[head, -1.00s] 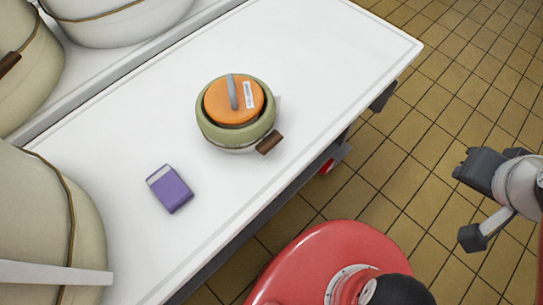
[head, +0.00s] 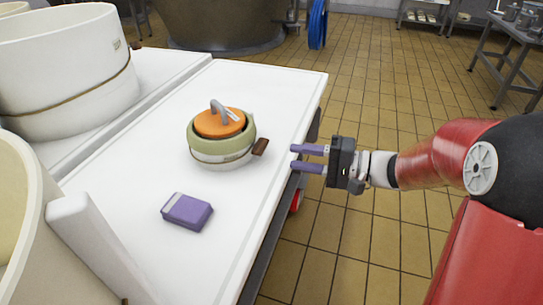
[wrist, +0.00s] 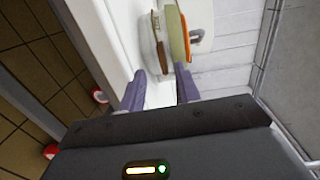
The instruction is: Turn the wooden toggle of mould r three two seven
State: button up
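The mould (head: 222,150) is a round green and cream form with an orange lid (head: 219,123) and a grey handle on top. It stands on the white table. Its brown wooden toggle (head: 260,147) sticks out on the right side, towards my gripper. My gripper (head: 308,159) is open and empty at the table's edge, its two purple fingers pointing left at the toggle, a short gap away. In the wrist view the mould (wrist: 174,35) is ahead of the spread fingers (wrist: 160,92), with the brown toggle (wrist: 163,57) between them. The mould's number cannot be read.
A purple block (head: 187,212) lies on the white table (head: 285,95) in front of the mould. Large cream tubs (head: 75,65) stand on the left. A copper vat (head: 225,25) is at the back. Tiled floor lies open right of the table.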

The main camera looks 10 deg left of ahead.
aim_at(260, 147)
jog(key=shift+t+y, duration=0.3)
jog(key=shift+y, duration=0.1)
jog(key=a, duration=0.2)
jog(key=w+a, duration=0.1)
jog(key=a, duration=0.2)
jog(key=w+a, duration=0.1)
jog(key=a, duration=0.2)
jog(key=shift+f, duration=0.3)
grip_shut()
